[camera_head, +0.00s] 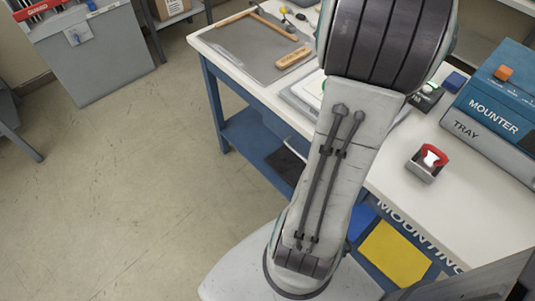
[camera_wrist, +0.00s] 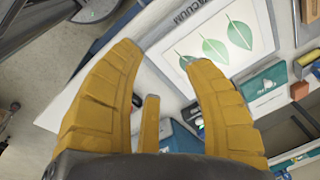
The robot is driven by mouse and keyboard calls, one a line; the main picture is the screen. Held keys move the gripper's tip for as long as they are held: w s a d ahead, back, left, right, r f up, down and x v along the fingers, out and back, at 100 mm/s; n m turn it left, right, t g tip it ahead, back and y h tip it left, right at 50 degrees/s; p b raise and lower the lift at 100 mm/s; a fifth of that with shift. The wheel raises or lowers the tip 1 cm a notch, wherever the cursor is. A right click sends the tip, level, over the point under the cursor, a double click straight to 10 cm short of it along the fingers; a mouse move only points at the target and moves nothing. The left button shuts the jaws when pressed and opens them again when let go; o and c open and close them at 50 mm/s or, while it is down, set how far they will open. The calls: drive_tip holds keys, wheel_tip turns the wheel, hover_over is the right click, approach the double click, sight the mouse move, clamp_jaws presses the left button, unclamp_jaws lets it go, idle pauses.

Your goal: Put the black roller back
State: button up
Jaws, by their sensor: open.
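I cannot pick out the black roller for certain in either view. My gripper (camera_wrist: 161,56) shows in the wrist view with its yellow fingers spread wide and nothing between the tips. It is above a white work table, which also shows in the head view (camera_head: 440,225). A small dark thing shows partly behind the fingers in the wrist view, too hidden to name. In the head view my arm covers the middle of the table, and the gripper is out of the picture.
A blue and grey mounter (camera_head: 490,118) stands at the right of the table. A red and grey dispenser (camera_head: 428,163) sits before it. A grey mat (camera_head: 245,47) and wooden-handled tool (camera_head: 294,59) lie at the far end. A leaf print (camera_wrist: 225,40) lies beyond my fingers.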

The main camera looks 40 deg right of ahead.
drive_tip(key=w+a+n+t, duration=0.1)
drive_tip(key=w+a+n, duration=0.1)
drive_tip(key=a+n, duration=0.55)
drive_tip(key=w+a+n+t, duration=0.15)
drive_tip(key=a+n, duration=0.25)
drive_tip(key=a, duration=0.7)
drive_tip(key=s+a+f+n, duration=0.1)
drive_tip(key=s+a+n, duration=0.1)
drive_tip(key=a+n, duration=0.3)
drive_tip(key=s+a+f+n+y, duration=0.1)
drive_tip(key=s+a+f+n, duration=0.1)
drive_tip(key=a+n, duration=0.3)
drive_tip(key=shift+s+a+t, duration=0.35)
drive_tip(key=shift+s+a, duration=0.05)
drive_tip(key=shift+a, duration=0.3)
drive_tip(key=shift+f, duration=0.1)
